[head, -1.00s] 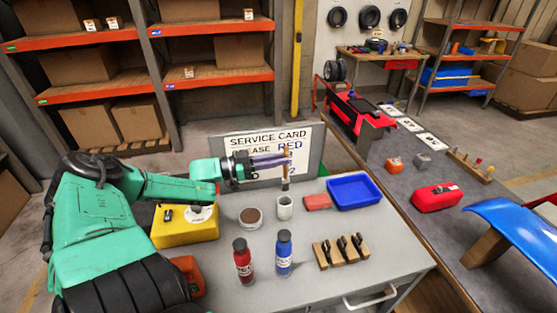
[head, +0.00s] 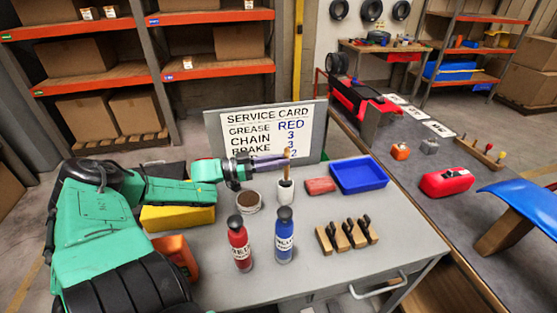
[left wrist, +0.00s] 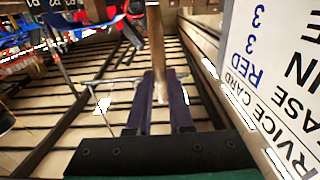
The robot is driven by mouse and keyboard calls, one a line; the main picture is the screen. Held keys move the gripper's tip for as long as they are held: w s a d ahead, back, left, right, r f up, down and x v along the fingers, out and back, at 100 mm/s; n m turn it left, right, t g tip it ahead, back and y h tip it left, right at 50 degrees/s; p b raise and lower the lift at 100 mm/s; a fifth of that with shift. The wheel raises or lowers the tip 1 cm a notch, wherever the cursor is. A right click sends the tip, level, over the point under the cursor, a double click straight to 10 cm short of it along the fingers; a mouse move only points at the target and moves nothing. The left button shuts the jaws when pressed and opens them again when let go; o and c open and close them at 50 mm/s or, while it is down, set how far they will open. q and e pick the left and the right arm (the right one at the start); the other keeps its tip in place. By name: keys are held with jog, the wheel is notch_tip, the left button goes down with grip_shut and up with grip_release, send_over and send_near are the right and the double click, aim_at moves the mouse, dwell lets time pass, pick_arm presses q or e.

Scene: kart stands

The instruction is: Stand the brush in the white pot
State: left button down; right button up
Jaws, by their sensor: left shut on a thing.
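My left gripper (head: 284,162) is shut on the brush (head: 287,153), a thin upright stick with a wooden handle. The white pot (head: 286,192) stands on the grey bench directly below it. The brush's dark lower end is at the pot's mouth; I cannot tell how far inside it is. In the left wrist view the brush handle (left wrist: 156,45) rises between the two dark fingers (left wrist: 162,100), and the pot is not visible there. My right gripper is not in view.
A brown-topped tin (head: 248,202) stands left of the pot, with red (head: 240,245) and blue (head: 284,238) bottles in front. A red block (head: 320,185) and blue tray (head: 386,176) lie right. The service card (head: 270,118) stands behind.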

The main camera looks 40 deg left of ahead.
pick_arm(q)
jog(key=c, duration=0.7)
grip_release()
jog(key=shift+c, duration=0.2)
notch_tip(320, 180, up, 20)
jog(key=p, duration=1.1)
jog(key=shift+f, duration=0.1)
